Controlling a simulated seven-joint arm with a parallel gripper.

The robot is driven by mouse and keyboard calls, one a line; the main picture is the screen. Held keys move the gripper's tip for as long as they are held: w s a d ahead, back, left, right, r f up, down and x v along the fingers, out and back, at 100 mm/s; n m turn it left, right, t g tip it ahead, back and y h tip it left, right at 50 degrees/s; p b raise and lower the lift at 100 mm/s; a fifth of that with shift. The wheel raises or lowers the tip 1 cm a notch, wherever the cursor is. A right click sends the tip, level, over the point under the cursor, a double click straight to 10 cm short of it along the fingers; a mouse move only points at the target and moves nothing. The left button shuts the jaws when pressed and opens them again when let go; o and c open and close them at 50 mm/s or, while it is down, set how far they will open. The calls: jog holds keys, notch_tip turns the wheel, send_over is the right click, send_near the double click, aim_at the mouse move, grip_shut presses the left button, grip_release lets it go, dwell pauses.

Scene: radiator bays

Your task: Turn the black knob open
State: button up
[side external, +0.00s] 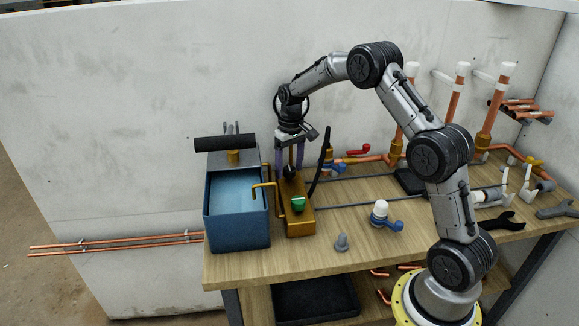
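The black knob (290,172) is small and dark and sits on the brass block (299,222), right of the blue tank. A green knob (298,204) is on the same block, nearer the camera. My gripper (290,172) points straight down over the black knob. Its two purple-grey fingers are apart, one to each side of the knob, with their tips near its height. I see no clear contact between fingers and knob. The fingers partly hide the back of the block.
The blue tank (237,228) holds water, with a brass spout (263,187) over it and a black roller (226,143) above. A black upright lever (321,158) stands close right of my gripper. A white-capped blue valve (380,213) and grey cone (342,242) stand on the wooden bench (270,262).

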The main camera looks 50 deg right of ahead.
aim_at(291, 168)
jog(key=m, duration=0.4)
jog(key=shift+m, duration=0.4)
jog(key=m, duration=0.4)
jog(key=shift+s, duration=0.1)
jog(key=m, duration=0.9)
jog(key=shift+m+h, duration=0.3)
notch_tip(291, 168, up, 14)
jog(key=s+a+r+n+t, duration=0.3)
jog(key=s+a+r, duration=0.7)
jog(key=r, duration=0.3)
jog(key=shift+s+a+r+n, duration=0.15)
jog(key=shift+a+n, duration=0.25)
